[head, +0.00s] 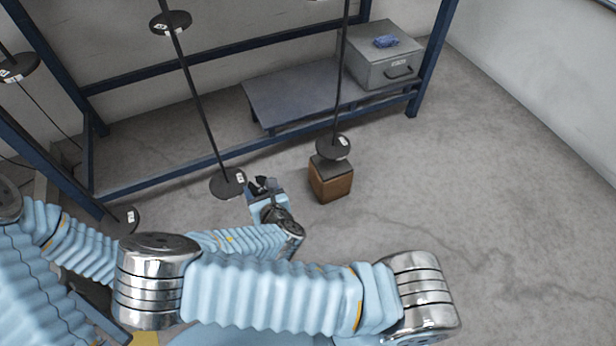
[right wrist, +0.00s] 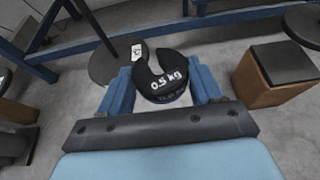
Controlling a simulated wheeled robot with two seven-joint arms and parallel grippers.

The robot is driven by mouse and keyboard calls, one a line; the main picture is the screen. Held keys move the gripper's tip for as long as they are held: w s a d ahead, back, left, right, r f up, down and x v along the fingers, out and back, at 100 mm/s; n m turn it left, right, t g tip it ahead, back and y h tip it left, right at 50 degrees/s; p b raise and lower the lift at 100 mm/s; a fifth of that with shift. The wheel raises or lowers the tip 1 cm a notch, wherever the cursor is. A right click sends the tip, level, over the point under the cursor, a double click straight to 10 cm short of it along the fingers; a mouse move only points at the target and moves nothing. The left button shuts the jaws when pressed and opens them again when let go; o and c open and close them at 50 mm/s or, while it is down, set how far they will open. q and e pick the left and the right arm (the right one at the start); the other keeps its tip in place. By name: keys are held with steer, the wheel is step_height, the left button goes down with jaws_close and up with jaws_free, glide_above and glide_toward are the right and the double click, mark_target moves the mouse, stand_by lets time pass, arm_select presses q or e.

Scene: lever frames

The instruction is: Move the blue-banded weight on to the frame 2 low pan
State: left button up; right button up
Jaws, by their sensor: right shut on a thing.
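The weight (right wrist: 150,80) is a black slotted disc marked 0.5 kg, with a thin bluish band low on its side. My right gripper (head: 264,186) is shut on it, the blue fingers on either side in the right wrist view. A dark round low pan (head: 228,182) hangs on a rod just left of the gripper in the head view; it shows beyond the weight in the right wrist view (right wrist: 108,66). Another low pan (head: 333,147) hangs farther right. The pan label numbers are too small to read surely. My left gripper is not in view.
A brown block (head: 330,182) with a dark top stands below the right pan. Higher pans (head: 170,23) hang at the upper left. Blue frame beams (head: 160,185) run behind. A grey box (head: 381,62) carries a blue thing (head: 385,41). Floor at right is clear.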

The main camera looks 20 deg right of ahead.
mark_target(227, 179)
steer(key=shift+n+y, duration=0.3)
steer(key=shift+y, duration=0.1)
steer(key=shift+w+a+f, duration=0.1)
steer(key=shift+w+a, duration=0.45)
steer(key=shift+a, duration=0.35)
steer(key=shift+w+a+f, duration=0.1)
steer(key=shift+w+a, duration=0.4)
steer(key=shift+a, duration=0.45)
steer(key=shift+w+a+f, duration=0.1)
steer(key=shift+w+a, duration=0.45)
steer(key=shift+a, duration=0.35)
steer(key=shift+w+a, duration=0.15)
steer(key=shift+w, duration=0.2)
steer(key=shift+w+a+b, duration=0.2)
steer(key=shift+w+a, duration=0.05)
steer(key=shift+w, duration=0.25)
steer(key=shift+w+a+b, duration=0.15)
steer(key=shift+w+a, duration=0.1)
steer(key=shift+w, duration=0.2)
steer(key=shift+w+a, duration=0.35)
steer(key=shift+w, duration=0.4)
steer(key=shift+f+b, duration=0.4)
steer(key=shift+b, duration=0.15)
steer(key=o, duration=1.3)
